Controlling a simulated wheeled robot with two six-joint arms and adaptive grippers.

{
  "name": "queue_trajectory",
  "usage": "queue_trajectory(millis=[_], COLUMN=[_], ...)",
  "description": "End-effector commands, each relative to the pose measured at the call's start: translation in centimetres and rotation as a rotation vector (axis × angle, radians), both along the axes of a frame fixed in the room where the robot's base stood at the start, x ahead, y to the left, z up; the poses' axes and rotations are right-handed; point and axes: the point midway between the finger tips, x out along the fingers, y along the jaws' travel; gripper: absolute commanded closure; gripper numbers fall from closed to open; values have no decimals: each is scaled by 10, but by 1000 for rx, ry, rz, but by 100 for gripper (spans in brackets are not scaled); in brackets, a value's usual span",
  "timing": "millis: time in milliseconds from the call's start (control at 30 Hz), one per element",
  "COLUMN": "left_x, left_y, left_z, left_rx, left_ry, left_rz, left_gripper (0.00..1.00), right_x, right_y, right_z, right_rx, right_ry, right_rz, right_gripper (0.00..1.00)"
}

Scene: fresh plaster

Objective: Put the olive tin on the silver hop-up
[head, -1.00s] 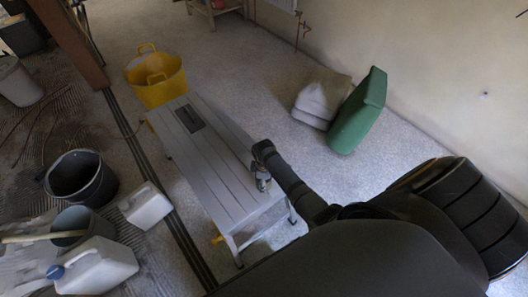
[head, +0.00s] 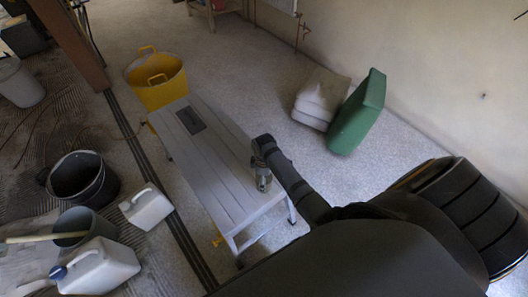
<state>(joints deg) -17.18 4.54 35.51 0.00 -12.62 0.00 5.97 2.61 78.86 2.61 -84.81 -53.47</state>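The silver hop-up (head: 205,160) is a long grey slatted bench standing on the floor in the middle of the head view, with a dark slot near its far end. My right gripper (head: 264,186) points down over the right edge of its near end. A small greyish, metallic-looking shape shows at the fingertips. I cannot tell whether it is only the fingers or a thing between them. I cannot make out the olive tin clearly anywhere. My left gripper is not in view.
A yellow tub (head: 157,82) stands at the hop-up's far end. A black bucket (head: 82,180), a grey bucket (head: 72,227) and white jugs (head: 148,207) stand to the left. A green case (head: 357,112) and pale sacks (head: 320,97) lie to the right.

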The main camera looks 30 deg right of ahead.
Motion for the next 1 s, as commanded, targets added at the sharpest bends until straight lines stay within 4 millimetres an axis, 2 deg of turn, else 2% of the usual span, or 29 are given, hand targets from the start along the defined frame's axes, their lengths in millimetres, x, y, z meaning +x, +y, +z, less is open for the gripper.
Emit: queue_trajectory(millis=[33, 100, 200, 333, 500, 1000], left_x=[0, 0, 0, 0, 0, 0], left_y=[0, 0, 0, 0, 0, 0], left_z=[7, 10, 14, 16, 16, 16], left_rx=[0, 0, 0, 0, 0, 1], left_ry=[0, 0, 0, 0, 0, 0], left_rz=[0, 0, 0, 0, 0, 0], left_gripper=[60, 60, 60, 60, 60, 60], right_x=[1, 1, 0, 0, 0, -3], right_y=[0, 0, 0, 0, 0, -1], right_z=[18, 34, 54, 71, 77, 77], right_rx=[-1, -1, 0, -1, -1, -2], right_ry=[-4, -3, -2, -2, 1, -5], right_rz=[0, 0, 0, 0, 0, -15], right_gripper=[15, 15, 15, 15, 15, 15])
